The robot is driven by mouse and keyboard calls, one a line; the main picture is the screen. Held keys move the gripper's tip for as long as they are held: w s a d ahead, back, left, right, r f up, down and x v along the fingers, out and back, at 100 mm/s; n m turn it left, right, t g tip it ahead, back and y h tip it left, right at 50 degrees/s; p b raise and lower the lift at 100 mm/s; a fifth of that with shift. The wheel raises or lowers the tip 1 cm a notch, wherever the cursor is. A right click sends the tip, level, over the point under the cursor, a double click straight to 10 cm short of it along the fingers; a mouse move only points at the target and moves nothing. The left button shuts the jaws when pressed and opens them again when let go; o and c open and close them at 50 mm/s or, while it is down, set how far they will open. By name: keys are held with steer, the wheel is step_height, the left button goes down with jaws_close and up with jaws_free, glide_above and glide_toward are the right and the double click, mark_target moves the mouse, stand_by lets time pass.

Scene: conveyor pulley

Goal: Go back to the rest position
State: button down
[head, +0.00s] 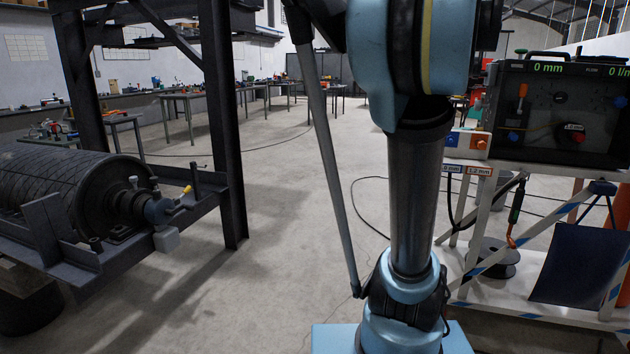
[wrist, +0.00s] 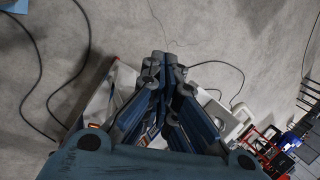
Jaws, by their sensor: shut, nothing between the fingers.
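My gripper (wrist: 163,62) shows in the wrist view with its two blue and dark grey fingers brought together at the tips. Nothing is held between them. The fingertips hang over bare concrete floor, and below the fingers a white surface with small items is partly covered by them. In the head view my blue arm stands in the middle and runs up out of the picture, so the gripper does not show there.
A conveyor pulley (head: 55,188) lies in a dark steel frame (head: 222,150) at left. A welding machine (head: 552,105) stands on a white cart (head: 490,293) at right. Cables (wrist: 72,60) lie on the floor. Open floor (head: 270,220) lies between frame and cart.

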steer(key=s+a+f+n+g, duration=0.1)
steer(key=s+a+f+n, duration=0.3)
steer(key=s+f, duration=0.3)
steer(key=s+a+f+n+g+h, duration=0.1)
steer(key=s+a+f+n, duration=0.3)
steer(key=s+f+n, duration=0.2)
steer(key=s+a+f+n, duration=0.4)
steer(key=s+f+n, duration=0.2)
steer(key=s+f, duration=0.3)
step_height(320, 180, down, 5)
steer(key=shift+s+a+r+g+h, duration=0.2)
steer(key=shift+s+g+h, duration=0.1)
steer(key=shift+s+g, duration=0.1)
